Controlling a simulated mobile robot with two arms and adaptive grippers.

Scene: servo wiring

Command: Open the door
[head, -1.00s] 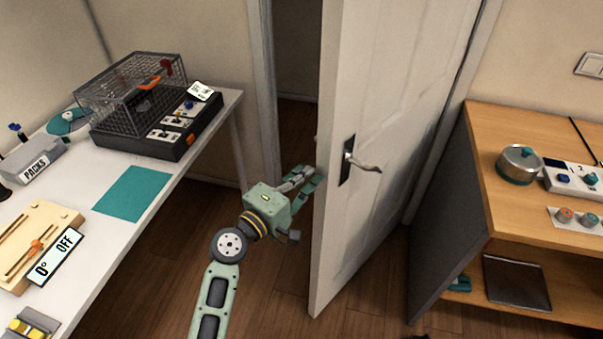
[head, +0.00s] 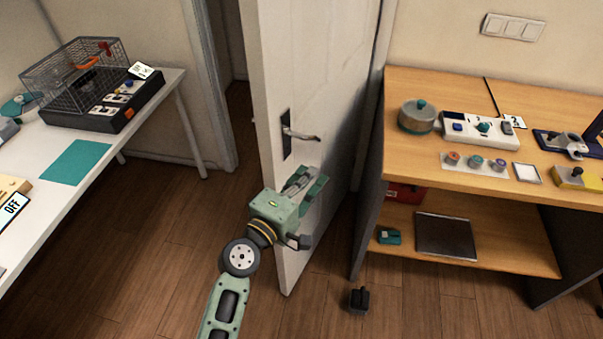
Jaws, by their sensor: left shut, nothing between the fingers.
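The white door (head: 325,80) stands ajar, swung into the room, with a dark gap between its left edge and the frame. Its metal lever handle (head: 302,136) sits on a dark plate near the door's free edge. My left gripper (head: 311,183) is in front of the door's near face, below the handle. Its fingers are shut and empty and point up and right. I cannot tell whether they touch the door. My right gripper is not in view.
A white table (head: 60,205) with a wire cage box (head: 85,75) stands left. A wooden workbench (head: 410,165) with a pot, switches and a lower shelf stands right, close to the door. A small black object (head: 358,299) is on the floor. Wooden floor is open left of the door.

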